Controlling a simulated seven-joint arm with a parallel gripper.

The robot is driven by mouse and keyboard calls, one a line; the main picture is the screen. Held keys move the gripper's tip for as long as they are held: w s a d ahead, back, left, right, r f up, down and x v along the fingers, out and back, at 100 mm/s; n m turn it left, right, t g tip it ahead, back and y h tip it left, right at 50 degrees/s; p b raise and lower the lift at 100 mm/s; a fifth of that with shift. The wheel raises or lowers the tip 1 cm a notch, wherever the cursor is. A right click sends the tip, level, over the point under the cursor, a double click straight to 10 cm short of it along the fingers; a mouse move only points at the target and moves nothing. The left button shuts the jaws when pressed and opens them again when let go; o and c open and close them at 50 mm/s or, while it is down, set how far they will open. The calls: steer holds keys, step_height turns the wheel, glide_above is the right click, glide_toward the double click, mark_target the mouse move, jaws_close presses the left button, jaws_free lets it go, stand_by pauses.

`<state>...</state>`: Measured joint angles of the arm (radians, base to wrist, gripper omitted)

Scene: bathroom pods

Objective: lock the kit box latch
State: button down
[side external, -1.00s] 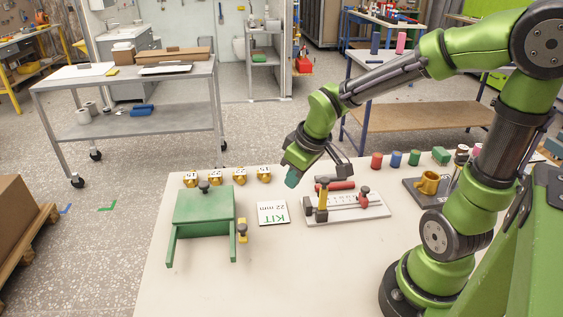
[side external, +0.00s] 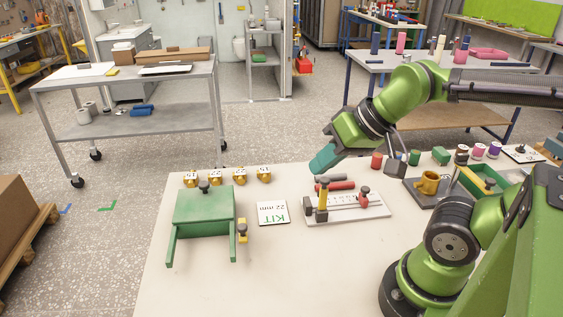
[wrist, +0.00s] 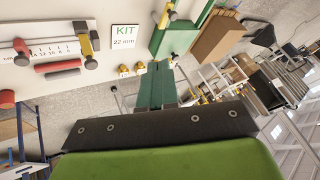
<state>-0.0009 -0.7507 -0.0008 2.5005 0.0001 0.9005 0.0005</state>
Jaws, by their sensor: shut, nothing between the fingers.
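The green kit box (side external: 203,210), with a dark knob on its lid, stands at the left of the white table; part of it shows in the wrist view (wrist: 176,41). Its lid looks down. The yellow latch (side external: 242,231) with a dark knob is at the box's right side; it also shows in the wrist view (wrist: 165,18). I cannot tell the latch's exact setting. My gripper (side external: 321,162) is in the air behind the ruler board, right of the box and well apart from it. Its teal fingers (wrist: 157,86) are together and empty.
A white KIT 22 mm card (side external: 272,213) lies between the box and a ruler board (side external: 372,211) with an upright yellow slider (side external: 323,203). Several gold pieces (side external: 215,177) line the back edge. The table's front is clear.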

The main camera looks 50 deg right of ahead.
steer(key=shift+f, duration=0.1)
steer(key=w+d+f+m+g+y, duration=0.1)
steer(key=w+f+m+g, duration=0.2)
steer(key=m, duration=0.6)
steer(key=w+d+f+m+g+y, duration=0.1)
steer(key=w+d+f+m+g, duration=0.1)
steer(key=w+m, duration=0.5)
steer(key=shift+w+f+m+g, duration=0.25)
steer(key=shift+f+m+g, duration=0.15)
steer(key=shift+f+m, duration=0.4)
steer(key=shift+r, duration=0.1)
